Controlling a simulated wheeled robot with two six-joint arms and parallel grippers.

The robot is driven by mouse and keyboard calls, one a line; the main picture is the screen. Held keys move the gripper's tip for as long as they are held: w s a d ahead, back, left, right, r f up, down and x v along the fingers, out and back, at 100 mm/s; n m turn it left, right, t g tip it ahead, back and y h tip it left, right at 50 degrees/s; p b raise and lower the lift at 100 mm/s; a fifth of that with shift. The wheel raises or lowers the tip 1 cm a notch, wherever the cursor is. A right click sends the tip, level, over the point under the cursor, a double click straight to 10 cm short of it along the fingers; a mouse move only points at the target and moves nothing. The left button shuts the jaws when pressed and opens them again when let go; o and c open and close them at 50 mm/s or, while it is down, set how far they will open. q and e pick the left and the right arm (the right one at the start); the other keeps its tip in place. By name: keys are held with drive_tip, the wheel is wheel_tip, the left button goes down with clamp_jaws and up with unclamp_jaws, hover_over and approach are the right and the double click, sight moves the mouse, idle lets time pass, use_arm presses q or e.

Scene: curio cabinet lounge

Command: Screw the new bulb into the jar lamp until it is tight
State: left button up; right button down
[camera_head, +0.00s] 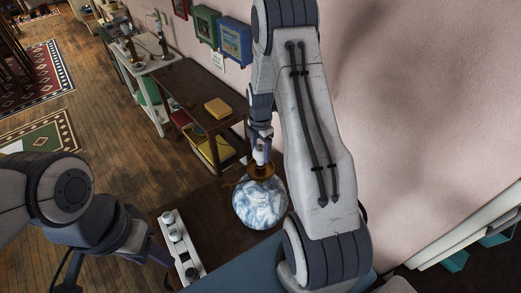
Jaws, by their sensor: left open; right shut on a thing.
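The jar lamp (260,203) is a round blue-and-white marbled body with a brass-coloured collar (261,171) on top, standing on a dark brown table. My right gripper (261,152) points down right above the collar, shut on a small whitish thing, likely the bulb (260,157). Whether its base sits inside the collar or just above it I cannot tell. My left gripper (163,257) is open, low on the left beside the white tray, away from the lamp; its fingertips are hard to make out.
A narrow white tray (187,263) with small whitish pieces lies left of the lamp. Behind stands a brown shelf unit (208,120) with a yellow book (217,108) on top. The pink wall is close on the right. Wooden floor with rugs is open at the left.

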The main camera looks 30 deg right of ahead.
drive_tip(key=m, duration=1.1)
drive_tip(key=shift+m, duration=0.4)
drive_tip(key=m, duration=1)
drive_tip(key=shift+w, duration=0.1)
drive_tip(key=shift+c, duration=0.3)
unclamp_jaws()
